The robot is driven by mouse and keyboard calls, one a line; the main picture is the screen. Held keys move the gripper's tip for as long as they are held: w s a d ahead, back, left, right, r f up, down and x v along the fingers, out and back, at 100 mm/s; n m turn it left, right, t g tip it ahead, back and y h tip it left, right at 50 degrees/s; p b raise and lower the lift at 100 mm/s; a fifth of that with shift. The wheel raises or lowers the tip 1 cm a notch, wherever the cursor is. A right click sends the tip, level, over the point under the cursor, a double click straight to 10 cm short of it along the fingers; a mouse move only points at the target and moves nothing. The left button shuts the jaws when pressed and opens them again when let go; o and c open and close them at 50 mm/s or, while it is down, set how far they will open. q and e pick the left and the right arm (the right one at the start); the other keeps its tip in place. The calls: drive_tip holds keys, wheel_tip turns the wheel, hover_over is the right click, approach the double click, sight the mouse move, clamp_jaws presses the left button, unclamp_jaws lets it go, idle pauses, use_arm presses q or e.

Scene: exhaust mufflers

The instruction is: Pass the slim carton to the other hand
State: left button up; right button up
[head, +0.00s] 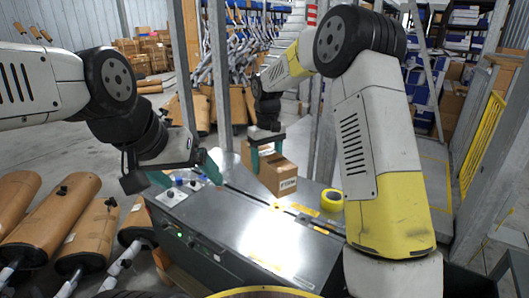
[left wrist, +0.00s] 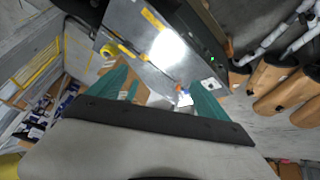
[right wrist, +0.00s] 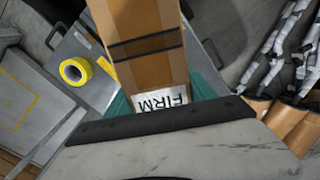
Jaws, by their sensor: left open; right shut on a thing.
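The slim carton (head: 271,174) is a brown cardboard box with a dark strap and a white label.
Mufflers (head: 85,230) stand at the left. Upright metal posts (head: 217,70) rise behind. The bench's middle is clear.

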drive_tip(key=f+n, duration=0.2)
drive_tip(key=n, duration=0.1)
drive_tip(key=s+d+f+n, duration=0.1)
drive_tip(key=f+n, duration=0.1)
drive_tip(key=n, duration=0.1)
drive_tip(key=s+d+f+n, duration=0.1)
drive_tip(key=f+n, duration=0.1)
drive_tip(key=n, duration=0.1)
drive_tip(key=shift+f, duration=0.2)
use_arm(q)
drive_tip(key=w+f+n+g+h, duration=0.2)
drive_tip(key=w+f+n+g, duration=0.1)
drive_tip(key=w, duration=0.4)
drive_tip(key=w+f+n+g+h, duration=0.1)
drive_tip(key=w+f+n+g, duration=0.25)
drive_tip(key=w, duration=0.35)
drive_tip(key=w+a+f+n+g+h, duration=0.1)
drive_tip(key=w+f+n+g+h, duration=0.35)
drive_tip(key=w+f, duration=0.8)
drive_tip(key=w+d+f+n+t+h, duration=0.1)
drive_tip(key=w+f+n+t+h, duration=0.15)
drive_tip(key=n+h, duration=0.45)
drive_tip(key=d+h, duration=0.1)
drive_tip(key=d, duration=1.1)
drive_tip(key=shift+s+m, duration=0.4)
drive_tip(key=shift+s, duration=0.05)
use_arm(e)
drive_tip(key=shift+s+d+f+n, duration=0.1)
drive_tip(key=shift+f+n, duration=0.45)
drive_tip(key=shift+n, duration=0.55)
